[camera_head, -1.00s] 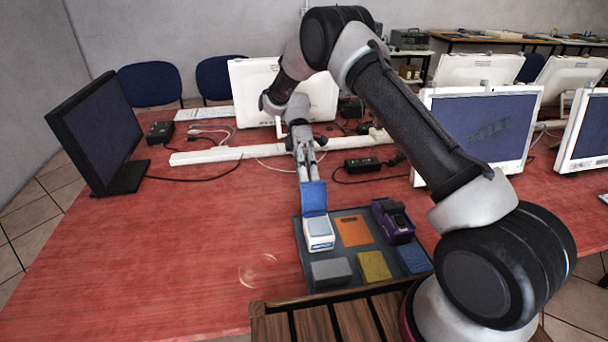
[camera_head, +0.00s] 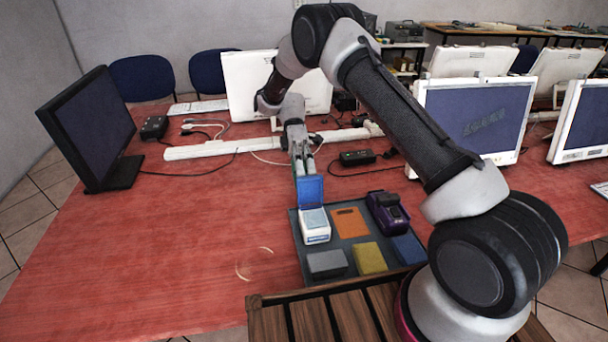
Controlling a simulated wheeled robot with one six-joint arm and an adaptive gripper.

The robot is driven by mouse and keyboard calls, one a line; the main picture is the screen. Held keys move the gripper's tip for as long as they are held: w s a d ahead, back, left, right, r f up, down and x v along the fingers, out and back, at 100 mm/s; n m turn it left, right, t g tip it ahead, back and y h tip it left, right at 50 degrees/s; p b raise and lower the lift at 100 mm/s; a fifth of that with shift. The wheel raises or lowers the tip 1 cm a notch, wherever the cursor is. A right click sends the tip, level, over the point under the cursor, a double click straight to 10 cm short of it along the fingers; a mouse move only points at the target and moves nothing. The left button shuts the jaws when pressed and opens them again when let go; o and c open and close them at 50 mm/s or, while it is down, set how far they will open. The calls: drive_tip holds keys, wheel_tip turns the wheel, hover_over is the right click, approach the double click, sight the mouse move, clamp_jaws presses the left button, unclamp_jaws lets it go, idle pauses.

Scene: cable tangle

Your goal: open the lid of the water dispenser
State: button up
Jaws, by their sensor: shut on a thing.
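A small white device (camera_head: 315,228) with a blue lid (camera_head: 310,191) sits at the back left of a dark tray (camera_head: 304,262); nothing else in view looks like a water dispenser. The lid stands raised, roughly upright, at the device's far edge. My gripper (camera_head: 304,172) reaches down from behind and is shut on the upper part of the lid. The lid hides part of the fingertips.
The tray also holds an orange block (camera_head: 350,223), a purple device (camera_head: 387,212), and grey (camera_head: 327,264), yellow (camera_head: 369,258) and blue blocks (camera_head: 408,249). Cables, a black adapter (camera_head: 357,158) and monitors lie beyond. The red table (camera_head: 190,240) is clear at left.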

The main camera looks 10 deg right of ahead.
drive_tip(key=shift+r, duration=0.25)
drive_tip(key=shift+c, duration=0.8)
wheel_tip(320, 180, up, 10)
drive_tip(key=shift+f, duration=0.25)
drive_tip(key=shift+c, duration=0.6)
drive_tip(key=shift+s, duration=0.1)
